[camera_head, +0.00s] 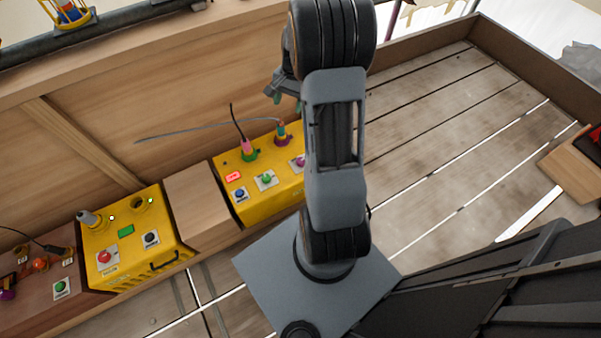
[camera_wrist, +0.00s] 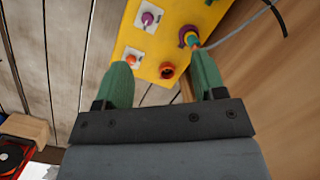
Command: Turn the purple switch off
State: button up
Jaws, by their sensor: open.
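The purple switch (camera_head: 298,161) sits on a white plate on a yellow control box (camera_head: 262,200), partly hidden by my arm in the head view. In the wrist view the purple switch (camera_wrist: 148,18) is near the top edge on the yellow panel (camera_wrist: 168,42), beyond my fingertips and a little left of centre. My gripper (camera_wrist: 161,62) has its two green fingers spread with nothing held between them. In the head view my gripper (camera_head: 284,90) is above the box, partly behind my arm. I cannot tell whether the switch is on or off.
An orange-red round part (camera_wrist: 167,71) lies between my fingers in view. A plug with a cable (camera_wrist: 188,37) stands close to the right finger. Green (camera_head: 266,178) and blue (camera_head: 240,194) controls share the box. A wooden wall (camera_head: 150,90) rises behind.

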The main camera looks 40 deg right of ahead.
aim_at(301, 160)
jog(key=d+f+m+y+b, duration=0.15)
jog(key=d+f+b, duration=0.25)
jog(key=f, duration=0.6)
jog(key=d+f+m+y+b, duration=0.1)
jog(key=d+f+m+b, duration=0.25)
jog(key=f, duration=0.75)
jog(key=shift+g+h, duration=0.25)
jog(key=shift+g, duration=0.05)
jog(key=b+x, duration=0.1)
jog(key=x, duration=0.3)
jog(key=b+x, duration=0.2)
jog(key=x, duration=0.2)
jog(key=b+x, duration=0.1)
jog(key=x, duration=0.4)
jog(key=shift+s+d+f+b, duration=0.1)
jog(key=shift+s+d+b, duration=0.2)
jog(key=shift+d+b, duration=0.1)
jog(key=shift+c, duration=0.3)
jog(key=c, duration=0.9)
jog(key=shift+o, duration=0.2)
